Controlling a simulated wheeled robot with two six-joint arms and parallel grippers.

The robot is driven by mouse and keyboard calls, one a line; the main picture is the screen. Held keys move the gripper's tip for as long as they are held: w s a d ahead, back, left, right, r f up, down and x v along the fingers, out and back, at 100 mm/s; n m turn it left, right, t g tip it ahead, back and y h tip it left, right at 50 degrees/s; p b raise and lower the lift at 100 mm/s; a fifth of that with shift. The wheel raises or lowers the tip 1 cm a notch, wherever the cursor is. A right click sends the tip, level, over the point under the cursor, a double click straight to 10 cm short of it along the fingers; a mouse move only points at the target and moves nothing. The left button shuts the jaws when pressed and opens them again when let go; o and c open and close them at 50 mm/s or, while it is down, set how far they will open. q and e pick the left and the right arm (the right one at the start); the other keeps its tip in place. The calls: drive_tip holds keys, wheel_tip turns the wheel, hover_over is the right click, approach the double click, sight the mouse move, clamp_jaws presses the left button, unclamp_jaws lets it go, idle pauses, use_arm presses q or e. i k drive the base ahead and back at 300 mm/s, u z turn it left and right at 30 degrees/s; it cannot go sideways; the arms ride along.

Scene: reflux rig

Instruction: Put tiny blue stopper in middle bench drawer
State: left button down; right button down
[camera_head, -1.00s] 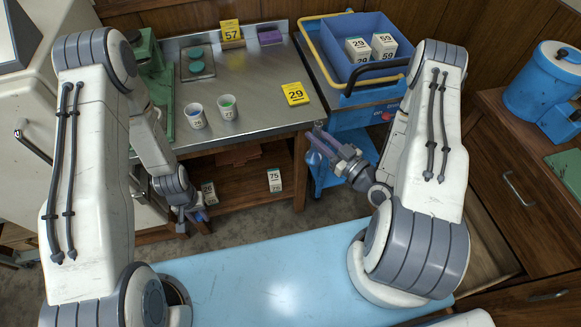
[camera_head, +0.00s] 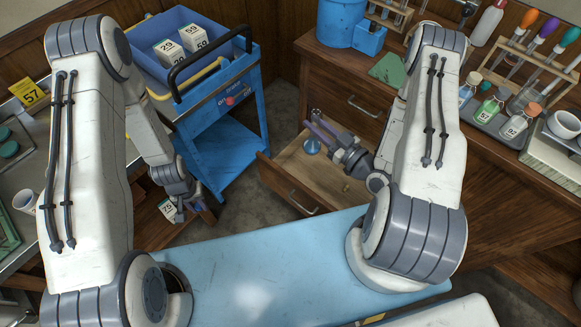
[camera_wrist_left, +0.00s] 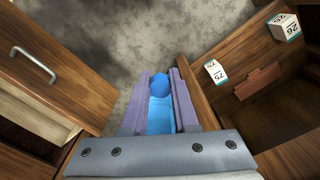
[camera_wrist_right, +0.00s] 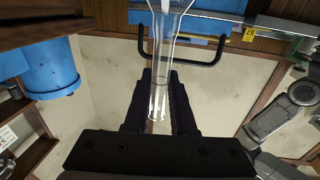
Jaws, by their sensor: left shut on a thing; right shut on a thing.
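My left gripper (camera_wrist_left: 159,105) is shut on the tiny blue stopper (camera_wrist_left: 159,85), which shows as a round blue end between the fingers in the left wrist view. In the head view this gripper (camera_head: 198,207) hangs low at left, beside the blue trolley, and the stopper is hard to make out. My right gripper (camera_head: 325,135) is shut on a clear glass piece with a flared end (camera_wrist_right: 160,80).
The blue trolley (camera_head: 222,150) with a bin of white boxes stands left of the drawer. A closed drawer (camera_head: 350,95) is above the open one. Bottles and a pipette rack (camera_head: 530,55) stand on the bench at right. A pale blue surface (camera_head: 270,265) lies in front.

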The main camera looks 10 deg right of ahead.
sight(332, 190)
drive_tip(key=z, duration=2.35)
drive_tip(key=k, duration=1.7)
drive_tip(key=u, duration=0.65)
drive_tip(key=i, duration=1.7)
drive_tip(key=z, duration=0.05)
